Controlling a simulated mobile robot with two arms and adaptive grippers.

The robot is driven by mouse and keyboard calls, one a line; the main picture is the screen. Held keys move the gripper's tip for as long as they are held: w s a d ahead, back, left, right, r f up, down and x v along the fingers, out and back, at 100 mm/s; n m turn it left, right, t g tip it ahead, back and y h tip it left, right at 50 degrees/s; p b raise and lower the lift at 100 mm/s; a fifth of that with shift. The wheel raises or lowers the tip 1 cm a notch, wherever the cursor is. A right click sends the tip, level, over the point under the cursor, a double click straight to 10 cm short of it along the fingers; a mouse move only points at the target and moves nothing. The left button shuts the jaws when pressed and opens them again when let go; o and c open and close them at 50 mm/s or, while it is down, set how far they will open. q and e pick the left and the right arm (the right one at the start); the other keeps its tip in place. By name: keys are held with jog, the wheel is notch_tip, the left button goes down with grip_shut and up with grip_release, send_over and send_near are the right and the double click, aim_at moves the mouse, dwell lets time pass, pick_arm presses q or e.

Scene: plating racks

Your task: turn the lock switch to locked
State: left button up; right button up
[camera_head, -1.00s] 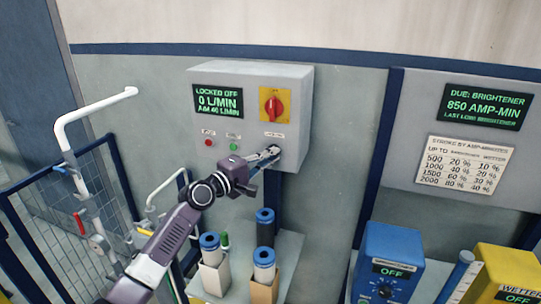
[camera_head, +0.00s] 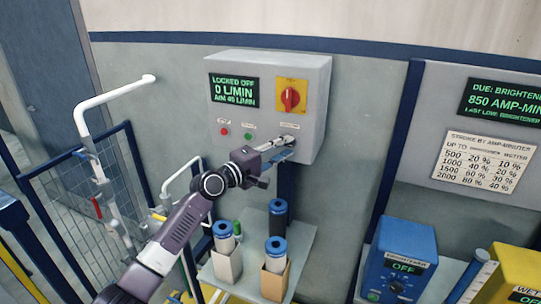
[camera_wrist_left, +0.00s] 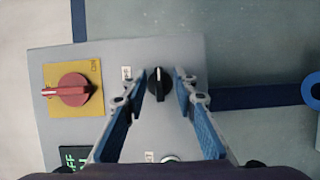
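The grey control box (camera_head: 318,75) is on the wall and its green display (camera_head: 234,90) reads "LOCKED OFF" and "0 L/MIN". A red rotary switch on a yellow plate (camera_head: 291,97) has its handle upright in the head view; it also shows in the left wrist view (camera_wrist_left: 70,89). A small black knob (camera_wrist_left: 158,83) with a white pointer line is on the same panel. I cannot read which one is labelled as the lock switch. My left gripper (camera_head: 287,146) is open, its fingertips (camera_wrist_left: 165,82) on either side of the black knob. My right gripper is out of view.
A red button (camera_head: 224,131) and a green button (camera_head: 248,134) sit left of my left gripper. Blue-topped cylinders (camera_head: 277,246) stand on a shelf below. A mesh gate (camera_head: 80,190) is at left, a blue box (camera_head: 402,258) at lower right.

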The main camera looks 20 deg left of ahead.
pick_arm(q)
jog(key=v, duration=1.1)
